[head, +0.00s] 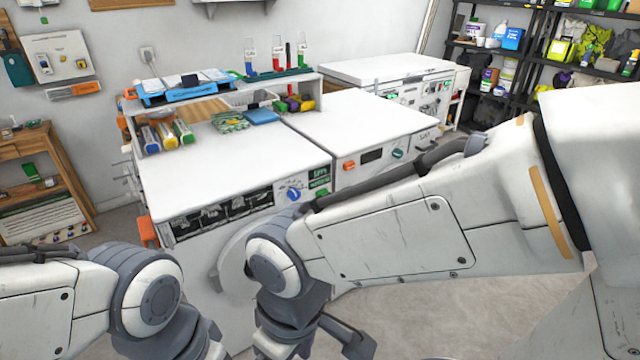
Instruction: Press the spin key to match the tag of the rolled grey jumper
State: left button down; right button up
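A white front-loading machine (225,160) stands ahead. Its front strip has a dark pictogram panel (222,213), a blue knob (293,195), a green display (318,176) and a small green key (321,193). I cannot read which key is spin. Rolled items with blue, yellow and green ends (166,137) lie at the back left of its top. I cannot tell whether one is the grey jumper, and no tag is legible. My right gripper (312,340) is low in front of the machine, partly cut off by the bottom edge. My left wrist shows at the bottom left; its gripper is out of view.
A second white machine (365,125) with an orange key and dark display stands to the right. A raised shelf behind holds a blue tray (185,88) and coloured bottles (275,62). My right arm covers part of the machines' fronts. The left machine's top is mostly clear.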

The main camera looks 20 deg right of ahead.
dwell(0.4)
grip_shut()
dwell(1.6)
